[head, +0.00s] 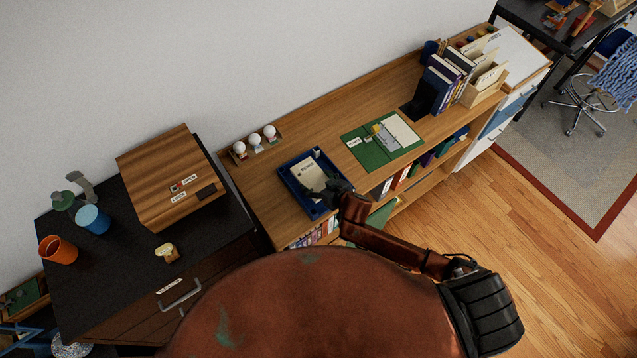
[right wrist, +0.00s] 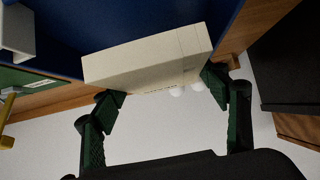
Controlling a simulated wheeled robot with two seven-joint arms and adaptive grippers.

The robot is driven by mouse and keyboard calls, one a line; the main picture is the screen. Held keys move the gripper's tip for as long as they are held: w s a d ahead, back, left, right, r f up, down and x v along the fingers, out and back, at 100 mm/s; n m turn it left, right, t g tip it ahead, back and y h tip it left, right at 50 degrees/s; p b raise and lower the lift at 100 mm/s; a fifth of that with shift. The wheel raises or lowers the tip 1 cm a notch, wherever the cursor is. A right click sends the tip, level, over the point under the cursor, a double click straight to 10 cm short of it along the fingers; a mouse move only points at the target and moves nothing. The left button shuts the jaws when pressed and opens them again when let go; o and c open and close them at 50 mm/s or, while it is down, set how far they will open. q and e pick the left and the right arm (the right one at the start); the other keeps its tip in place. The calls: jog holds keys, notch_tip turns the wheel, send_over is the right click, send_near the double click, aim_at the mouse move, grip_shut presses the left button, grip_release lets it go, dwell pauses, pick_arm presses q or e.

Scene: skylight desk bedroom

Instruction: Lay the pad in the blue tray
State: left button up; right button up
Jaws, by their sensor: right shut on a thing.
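The blue tray (head: 296,195) sits on the wooden shelf top, left of its middle. The pad (head: 311,171) is a pale cream block with dark print on its face. In the head view it is over the tray's interior; whether it touches the tray floor I cannot tell. My right gripper (head: 333,190) is at the tray's near right side, shut on the pad. In the right wrist view the pad (right wrist: 145,62) lies across between the green-padded fingers (right wrist: 165,92), with the blue tray (right wrist: 150,20) behind it. My left gripper is not in view.
A green mat (head: 370,154) with papers lies right of the tray. A rack of white round-topped items (head: 255,143) stands behind it. Books (head: 445,78) and a file holder stand at the far right. A wooden box (head: 165,180) and cups (head: 92,219) are on the dark cabinet at left.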

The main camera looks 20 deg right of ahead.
aim_at(318, 184)
jog(key=shift+w+d+f, duration=0.25)
jog(key=shift+w+f, duration=0.1)
jog(key=shift+f, duration=0.15)
jog(key=shift+w+d+f, duration=0.25)
jog(key=shift+w+f, duration=0.1)
jog(key=shift+f, duration=0.1)
jog(key=shift+f+p, duration=0.3)
jog(key=shift+f, duration=1.35)
jog(key=shift+f, duration=0.15)
jog(key=o, duration=1.5)
jog(key=shift+d, duration=0.1)
jog(key=shift+r, duration=0.25)
jog(key=v, duration=1.2)
